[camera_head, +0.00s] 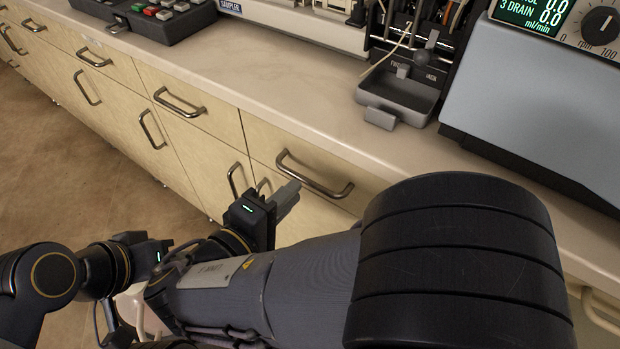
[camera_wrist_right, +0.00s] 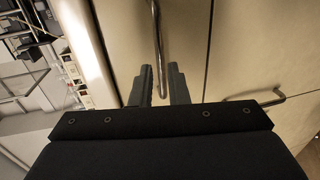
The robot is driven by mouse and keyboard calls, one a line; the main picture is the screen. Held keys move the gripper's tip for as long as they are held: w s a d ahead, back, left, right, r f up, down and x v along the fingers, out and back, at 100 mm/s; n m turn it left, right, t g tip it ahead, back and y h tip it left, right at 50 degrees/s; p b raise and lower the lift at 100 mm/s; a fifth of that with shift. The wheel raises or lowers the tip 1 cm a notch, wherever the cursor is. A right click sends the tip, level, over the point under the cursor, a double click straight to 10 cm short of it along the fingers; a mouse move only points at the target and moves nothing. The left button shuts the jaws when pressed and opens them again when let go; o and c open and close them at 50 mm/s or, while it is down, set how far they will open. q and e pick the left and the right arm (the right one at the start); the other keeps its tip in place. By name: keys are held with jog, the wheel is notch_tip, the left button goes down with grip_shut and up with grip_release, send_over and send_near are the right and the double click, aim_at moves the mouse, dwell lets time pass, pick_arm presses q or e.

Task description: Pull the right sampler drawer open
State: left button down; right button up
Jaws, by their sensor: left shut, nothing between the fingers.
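The beige drawer (camera_head: 258,140) under the counter, with a bar handle (camera_head: 325,182), sits flush and closed in the head view; my right arm hides its lower right part. My right gripper (camera_head: 288,196) is just below the left part of that handle. In the right wrist view the right gripper (camera_wrist_right: 160,82) has its fingers apart, with the handle bar (camera_wrist_right: 157,40) running in line with the gap between them. I cannot tell whether the fingers reach around the bar. My left gripper (camera_head: 160,250) is shut and empty, low at the left, away from the drawers.
A second drawer handle (camera_head: 180,102) is to the left, with cabinet door handles (camera_head: 152,128) below. The counter top (camera_head: 270,75) carries a keypad unit (camera_head: 150,15), a grey tray (camera_head: 397,98) and a pump unit (camera_head: 530,90). Open floor (camera_head: 60,165) lies at the left.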

aim_at(307, 179)
jog(key=x, duration=0.5)
jog(key=shift+w+d+b, duration=0.15)
jog(key=shift+b, duration=0.2)
grip_shut()
